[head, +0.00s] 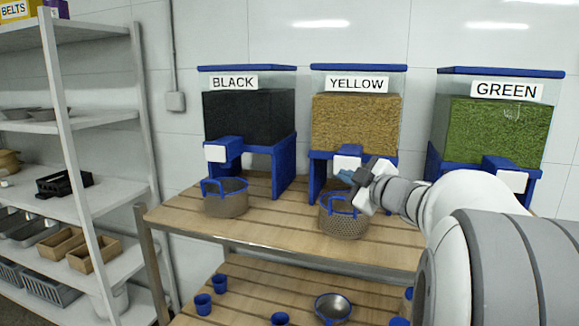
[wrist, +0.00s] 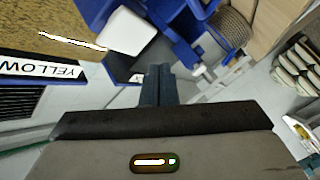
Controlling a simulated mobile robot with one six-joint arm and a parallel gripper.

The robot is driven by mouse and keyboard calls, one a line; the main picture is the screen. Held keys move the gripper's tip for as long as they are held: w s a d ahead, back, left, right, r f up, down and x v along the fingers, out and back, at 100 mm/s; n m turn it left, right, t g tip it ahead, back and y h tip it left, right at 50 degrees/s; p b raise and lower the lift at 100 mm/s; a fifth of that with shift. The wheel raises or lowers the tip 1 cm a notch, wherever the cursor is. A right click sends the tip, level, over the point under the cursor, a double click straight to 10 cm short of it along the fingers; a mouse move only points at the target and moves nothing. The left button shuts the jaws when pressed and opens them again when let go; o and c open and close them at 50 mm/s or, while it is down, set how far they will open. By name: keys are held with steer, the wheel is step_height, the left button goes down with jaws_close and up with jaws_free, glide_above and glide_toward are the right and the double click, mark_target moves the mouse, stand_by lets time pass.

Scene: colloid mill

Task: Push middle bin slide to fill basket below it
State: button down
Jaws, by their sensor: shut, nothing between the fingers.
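The middle bin (head: 356,120), labelled YELLOW, holds yellow-brown grains and stands on a blue frame. Its slide has a white front block (head: 348,162) below the bin, which also shows in the wrist view (wrist: 130,33). A woven basket (head: 343,223) with blue handles stands on the table below the slide; its inside is hard to see. It appears partly in the wrist view (wrist: 233,27). My gripper (head: 345,175) is shut and empty, in front of and slightly below the white block. In the wrist view its fingertips (wrist: 158,70) appear apart from that block.
A black bin (head: 249,117) with a basket (head: 226,204) stands to the left, and a green bin (head: 492,133) to the right. The slatted wooden table (head: 280,225) has clear room between the baskets. A lower shelf holds blue cups and a metal bowl (head: 332,307).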

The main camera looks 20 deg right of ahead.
mark_target(345, 167)
steer(key=shift+w+d+p, duration=0.2)
steer(key=shift+w+d, duration=0.2)
steer(key=shift+w, duration=0.2)
steer(key=shift+w+d+p, duration=0.2)
steer(key=shift+w+d, duration=0.2)
steer(key=shift+w, duration=0.2)
stand_by(1.2)
steer(key=shift+w+d, duration=0.25)
steer(key=shift+w, duration=0.15)
steer(key=shift+w+d+p, duration=0.55)
steer(key=shift+w, duration=0.2)
stand_by(1.2)
stand_by(0.3)
steer(key=shift+s+a, duration=0.75)
steer(key=shift+s, duration=0.35)
steer(key=shift+s+a+b, duration=0.2)
steer(key=shift+s+a, duration=0.5)
steer(key=shift+s, duration=0.35)
steer(key=shift+s+a+b, duration=0.15)
steer(key=shift+s+a, duration=0.55)
steer(key=shift+s, duration=0.35)
